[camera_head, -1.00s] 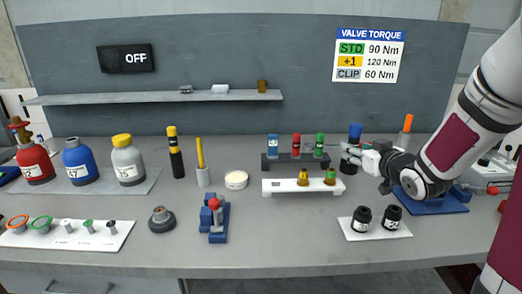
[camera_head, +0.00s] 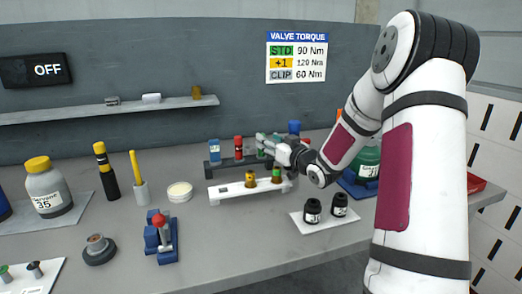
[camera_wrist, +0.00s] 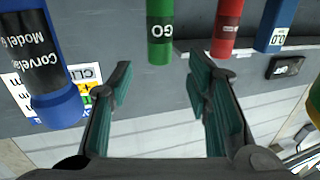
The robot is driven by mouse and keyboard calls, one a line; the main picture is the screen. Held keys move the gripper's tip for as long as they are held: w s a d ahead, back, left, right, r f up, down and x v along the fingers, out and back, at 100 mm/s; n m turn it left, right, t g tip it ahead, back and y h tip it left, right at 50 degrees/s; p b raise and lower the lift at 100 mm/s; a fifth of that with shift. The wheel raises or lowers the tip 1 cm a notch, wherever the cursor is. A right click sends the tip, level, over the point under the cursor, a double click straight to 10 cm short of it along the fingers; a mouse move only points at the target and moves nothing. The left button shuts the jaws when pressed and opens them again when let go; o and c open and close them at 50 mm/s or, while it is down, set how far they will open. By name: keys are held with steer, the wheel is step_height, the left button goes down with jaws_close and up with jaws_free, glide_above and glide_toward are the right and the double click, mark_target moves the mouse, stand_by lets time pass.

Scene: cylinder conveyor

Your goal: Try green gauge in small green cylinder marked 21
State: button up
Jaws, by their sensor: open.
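The green gauge, labelled GO, stands between my open fingertips' lines in the wrist view (camera_wrist: 160,32), with its end near the fingertips. In the head view it is at the right end of a dark rack (camera_head: 228,167), mostly hidden by my gripper (camera_head: 266,144). My gripper (camera_wrist: 162,80) is open and empty. A green cylinder with a white label (camera_head: 368,168) stands at the right, partly hidden by my arm. Its marking is too small to read, so I cannot tell whether it is the one marked 21.
A red gauge (camera_wrist: 226,28) and a blue gauge (camera_wrist: 277,25) stand beside the green one. A white rack (camera_head: 230,193) with small gold and green pieces lies in front.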

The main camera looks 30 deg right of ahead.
steer(key=w, duration=0.5)
steer(key=shift+w, duration=0.2)
jaws_close()
